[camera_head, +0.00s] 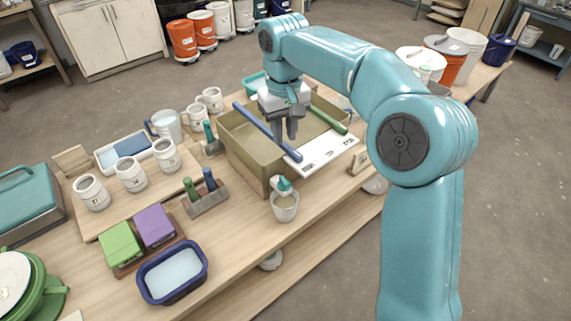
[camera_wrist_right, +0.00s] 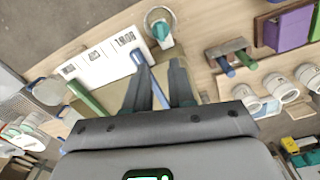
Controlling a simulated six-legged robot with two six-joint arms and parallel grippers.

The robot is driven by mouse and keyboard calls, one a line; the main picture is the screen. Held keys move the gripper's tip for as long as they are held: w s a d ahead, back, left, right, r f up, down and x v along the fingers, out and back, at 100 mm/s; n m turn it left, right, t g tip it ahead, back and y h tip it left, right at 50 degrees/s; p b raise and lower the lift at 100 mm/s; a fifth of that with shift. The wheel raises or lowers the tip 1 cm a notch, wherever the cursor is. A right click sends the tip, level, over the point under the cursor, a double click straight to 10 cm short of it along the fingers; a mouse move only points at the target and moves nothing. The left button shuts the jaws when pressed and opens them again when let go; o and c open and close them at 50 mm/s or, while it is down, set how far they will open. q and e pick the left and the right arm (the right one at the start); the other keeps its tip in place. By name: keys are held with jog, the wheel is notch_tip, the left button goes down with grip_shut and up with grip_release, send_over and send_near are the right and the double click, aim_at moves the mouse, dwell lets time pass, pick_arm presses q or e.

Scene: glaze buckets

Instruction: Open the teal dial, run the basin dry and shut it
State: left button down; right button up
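The basin (camera_head: 250,157) is an olive-tan rectangular tub on the wooden table. The teal dial (camera_head: 284,184) sits on a white fitting low at the basin's near corner, above a small grey cup (camera_head: 286,209). The dial (camera_wrist_right: 161,31) and cup (camera_wrist_right: 152,14) also show in the right wrist view. My right gripper (camera_head: 285,138) points down over the basin, behind the dial. Its fingers (camera_wrist_right: 160,85) are apart, with a blue rod (camera_head: 265,131) passing near their tips; I see no grip on it. The basin's liquid level is hard to tell. My left gripper is out of view.
A white card (camera_head: 325,153) and a green rod (camera_head: 329,119) lie across the basin's right side. A holder with green and blue handles (camera_head: 205,197), mugs (camera_head: 130,174) and a dark-blue tub (camera_head: 172,272) stand left and in front. Bare tabletop shows around the cup.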

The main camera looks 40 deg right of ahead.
aim_at(284, 180)
notch_tip(284, 180, down, 15)
jog(key=shift+a+f, duration=0.1)
dwell(0.3)
grip_shut()
